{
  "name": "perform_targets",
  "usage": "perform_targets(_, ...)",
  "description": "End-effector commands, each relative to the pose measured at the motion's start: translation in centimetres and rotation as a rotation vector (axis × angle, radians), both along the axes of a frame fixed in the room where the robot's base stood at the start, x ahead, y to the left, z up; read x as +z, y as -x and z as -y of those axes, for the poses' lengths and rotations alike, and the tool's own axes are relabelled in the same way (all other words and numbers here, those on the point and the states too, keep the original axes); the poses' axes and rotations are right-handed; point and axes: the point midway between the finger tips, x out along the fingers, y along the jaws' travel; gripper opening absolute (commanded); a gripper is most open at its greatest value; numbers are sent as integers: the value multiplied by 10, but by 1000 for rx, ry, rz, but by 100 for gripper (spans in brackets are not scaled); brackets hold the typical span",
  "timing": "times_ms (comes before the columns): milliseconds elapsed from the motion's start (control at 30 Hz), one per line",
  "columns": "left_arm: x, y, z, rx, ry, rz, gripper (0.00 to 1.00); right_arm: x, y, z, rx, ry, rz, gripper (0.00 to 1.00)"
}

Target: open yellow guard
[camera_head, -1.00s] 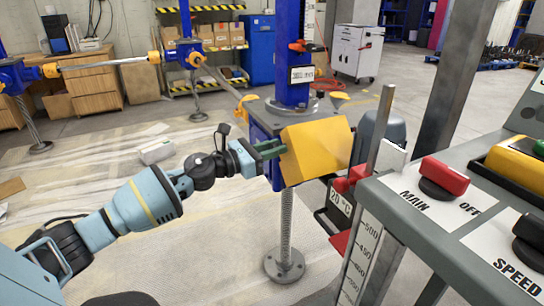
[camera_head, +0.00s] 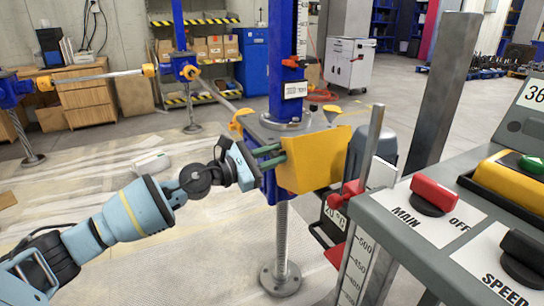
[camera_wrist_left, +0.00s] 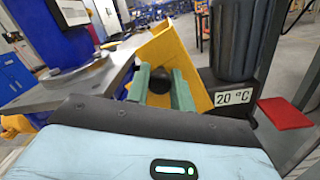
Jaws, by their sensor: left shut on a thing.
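The yellow guard (camera_head: 318,162) is on the front right of the blue screw jack in the head view, its broad face toward me. It looks tilted, with its upper edge away from the grey top plate (camera_head: 262,130). My left gripper (camera_head: 270,156) reaches in from the left, its green fingers at the guard's left edge. In the left wrist view the guard (camera_wrist_left: 174,48) is an angled yellow plate beyond the fingers (camera_wrist_left: 160,86). They are shut on a black round knob (camera_wrist_left: 159,81) in front of the plate. My right gripper is out of view.
A control desk (camera_head: 400,225) with a red MAIN knob (camera_head: 434,194) stands close at the right. A grey upright post (camera_head: 374,140) and a dark motor (camera_head: 384,140) are right of the guard. A threaded spindle (camera_head: 281,235) goes down to the floor.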

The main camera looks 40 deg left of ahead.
Motion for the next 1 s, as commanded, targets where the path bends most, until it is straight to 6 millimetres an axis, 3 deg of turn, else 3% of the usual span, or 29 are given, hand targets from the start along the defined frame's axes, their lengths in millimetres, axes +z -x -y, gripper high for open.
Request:
perform_targets(167,2,0,0,0,2,4,0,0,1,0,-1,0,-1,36)
perform_targets(200,2,0,0,0,2,4,24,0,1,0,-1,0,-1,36)
perform_targets(367,1,0,0,0,2,3,45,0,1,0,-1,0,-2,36)
perform_targets(733,-1,2,-1,0,2,-1,45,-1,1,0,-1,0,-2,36)
perform_targets(1000,-5,24,-9,-1,1,-4,45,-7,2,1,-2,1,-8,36)
